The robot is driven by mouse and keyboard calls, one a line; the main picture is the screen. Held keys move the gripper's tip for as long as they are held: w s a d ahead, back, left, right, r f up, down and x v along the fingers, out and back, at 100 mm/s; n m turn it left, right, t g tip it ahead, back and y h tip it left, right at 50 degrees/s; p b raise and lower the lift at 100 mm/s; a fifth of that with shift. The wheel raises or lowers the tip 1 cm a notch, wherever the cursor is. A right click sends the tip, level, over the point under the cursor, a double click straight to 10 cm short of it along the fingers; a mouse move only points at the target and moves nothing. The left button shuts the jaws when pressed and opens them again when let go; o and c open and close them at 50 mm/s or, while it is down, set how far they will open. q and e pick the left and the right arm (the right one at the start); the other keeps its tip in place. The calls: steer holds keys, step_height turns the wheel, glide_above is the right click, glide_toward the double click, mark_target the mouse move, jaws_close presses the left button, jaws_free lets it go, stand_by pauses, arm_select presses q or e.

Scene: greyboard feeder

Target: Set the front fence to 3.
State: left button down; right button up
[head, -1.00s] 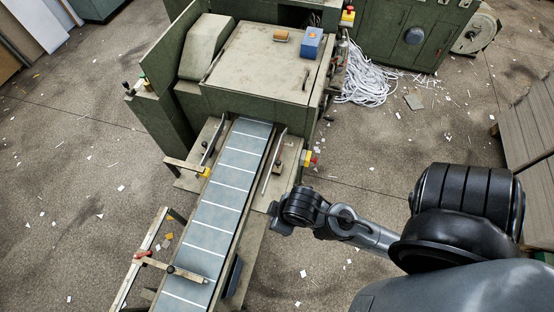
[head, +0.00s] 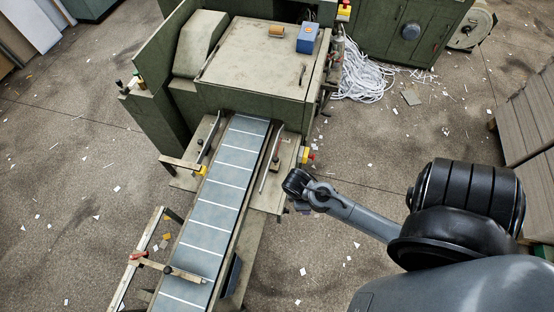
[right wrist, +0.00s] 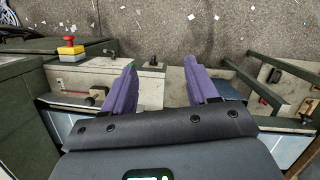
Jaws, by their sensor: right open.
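The feeder bed (head: 214,215) is a blue-grey belt with white cross lines. A metal side rail (head: 208,138) stands at its left near the machine, and another rail (head: 270,160) at its right. A crossbar (head: 180,272) with a dark knob spans the lower belt, with a red handle at its left end. I cannot tell which part is the front fence, and no scale number is readable. My right gripper (right wrist: 160,78) is open and empty, its purple fingers apart above the bed's edge. A small black knob (right wrist: 152,61) on a pale block shows between them. My left gripper is out of view.
A red and yellow stop button (right wrist: 70,48) stands left of my fingers in the wrist view. The green machine body (head: 250,95) rises behind the belt. White paper strips (head: 362,82) lie on the floor. Open floor (head: 350,160) lies right of the feeder.

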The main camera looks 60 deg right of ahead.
steer(key=w+d+f+m+g+b, duration=0.1)
steer(key=w+d+f+g+b, duration=0.2)
steer(key=d+f, duration=0.7)
steer(key=m+t+y+b, duration=0.4)
steer(key=t+b, duration=0.1)
steer(key=b, duration=0.7)
glide_toward(276, 158)
steer(key=f, duration=0.2)
steer(key=a+f, duration=0.1)
steer(key=f, duration=0.5)
steer(key=shift+a+f, duration=0.25)
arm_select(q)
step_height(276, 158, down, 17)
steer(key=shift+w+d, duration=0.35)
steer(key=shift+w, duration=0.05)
arm_select(e)
steer(key=shift+a+f, duration=0.1)
steer(key=shift+f, duration=0.45)
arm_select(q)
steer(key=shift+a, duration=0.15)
arm_select(e)
jaws_close()
